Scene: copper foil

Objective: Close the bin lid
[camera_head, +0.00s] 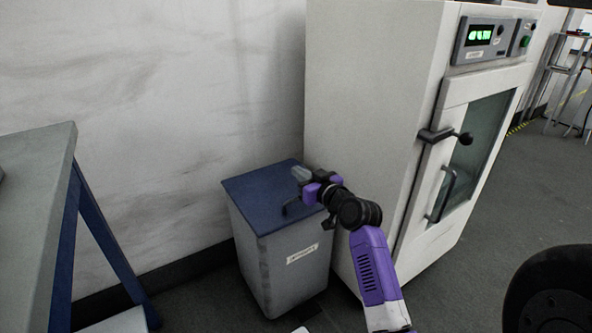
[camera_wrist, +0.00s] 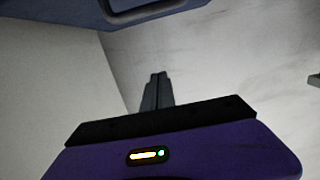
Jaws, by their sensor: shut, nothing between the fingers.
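A grey bin (camera_head: 290,262) with a pale label on its front stands on the floor between the wall and the white cabinet. Its blue lid (camera_head: 252,190) lies flat across the bin's top and looks closed. In the wrist view the two fingers (camera_wrist: 157,92) are together, and a blue part, perhaps the lid (camera_wrist: 75,12), crosses the top left.
A tall white oven-like cabinet (camera_head: 370,110) with a glass door and handle stands close to the right of the bin. A table with blue legs (camera_head: 100,235) stands at the left. The wall is behind the bin. Open floor (camera_head: 490,240) lies at the right.

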